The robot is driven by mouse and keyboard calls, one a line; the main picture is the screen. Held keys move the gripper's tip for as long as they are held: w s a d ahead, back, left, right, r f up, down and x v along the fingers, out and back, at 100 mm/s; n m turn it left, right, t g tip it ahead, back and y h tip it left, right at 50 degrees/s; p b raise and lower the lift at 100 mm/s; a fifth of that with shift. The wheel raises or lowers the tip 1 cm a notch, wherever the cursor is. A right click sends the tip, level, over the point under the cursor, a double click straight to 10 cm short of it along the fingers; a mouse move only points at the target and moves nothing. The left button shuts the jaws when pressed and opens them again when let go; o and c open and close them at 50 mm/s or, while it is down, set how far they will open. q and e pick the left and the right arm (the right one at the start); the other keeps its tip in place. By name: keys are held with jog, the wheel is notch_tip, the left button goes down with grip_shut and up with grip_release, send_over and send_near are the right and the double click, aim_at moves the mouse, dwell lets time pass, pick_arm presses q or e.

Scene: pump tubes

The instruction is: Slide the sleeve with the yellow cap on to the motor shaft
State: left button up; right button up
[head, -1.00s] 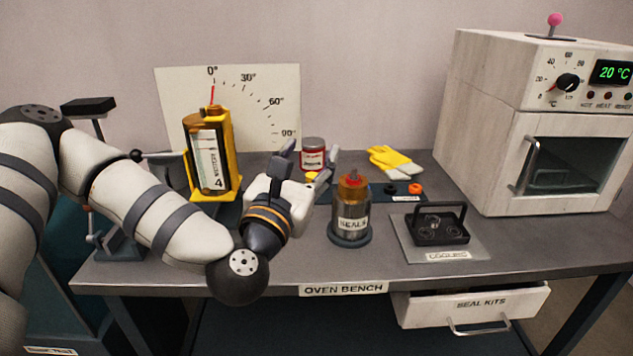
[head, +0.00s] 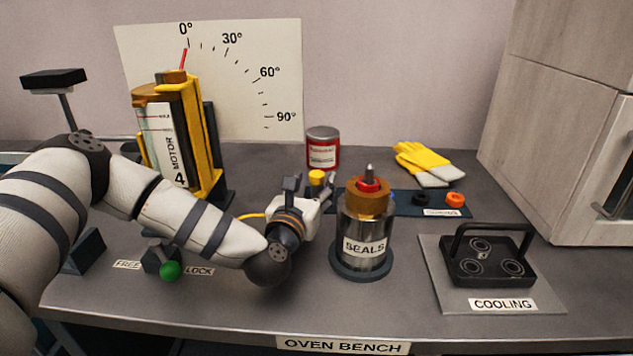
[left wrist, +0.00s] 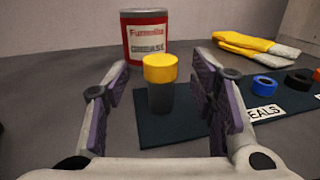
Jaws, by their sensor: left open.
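The sleeve is a dark cylinder with a yellow cap (left wrist: 160,82), upright on a dark mat in the left wrist view. In the head view only its yellow cap (head: 316,176) shows clearly. My left gripper (head: 311,185) is open and empty, with its fingers on either side of the sleeve; in the left wrist view its fingers (left wrist: 160,90) show gaps to the sleeve. The motor (head: 163,150), labelled MOTOR 4, stands in a yellow frame at the back left. I cannot make out its shaft clearly. My right gripper is not in view.
A SEALS canister (head: 362,225) with a brass top stands just right of my left gripper. A grease tin (head: 322,155) is behind the sleeve. Yellow gloves (head: 425,163), seal rings and a cooling tray (head: 487,262) are to the right. A green knob (head: 169,271) is at front left.

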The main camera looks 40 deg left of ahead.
pick_arm(q)
jog(key=shift+w+a, duration=0.1)
jog(key=shift+w, duration=0.3)
grip_shut()
